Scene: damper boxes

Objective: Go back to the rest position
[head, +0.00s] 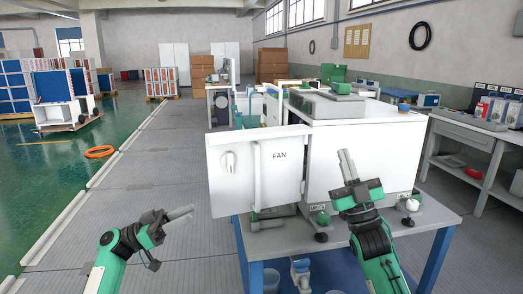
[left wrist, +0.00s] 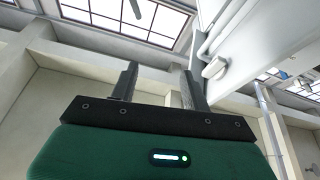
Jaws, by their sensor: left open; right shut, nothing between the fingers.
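My left gripper (head: 180,214) is at the lower left in the head view, left of the white damper box and apart from it. In the left wrist view its two dark fingers (left wrist: 158,88) stand apart with nothing between them. My right gripper (head: 345,165) is shut and empty, pointing up in front of the box (head: 375,150). The box's white door (head: 235,185), marked FAN, stands swung out to the left with a round knob (head: 229,161) and a long vertical handle. The knob also shows in the left wrist view (left wrist: 214,67).
The box stands on a blue-legged table (head: 415,222). A grey bench (head: 465,130) with small items stands at the right. The grey walkway left of the table is clear.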

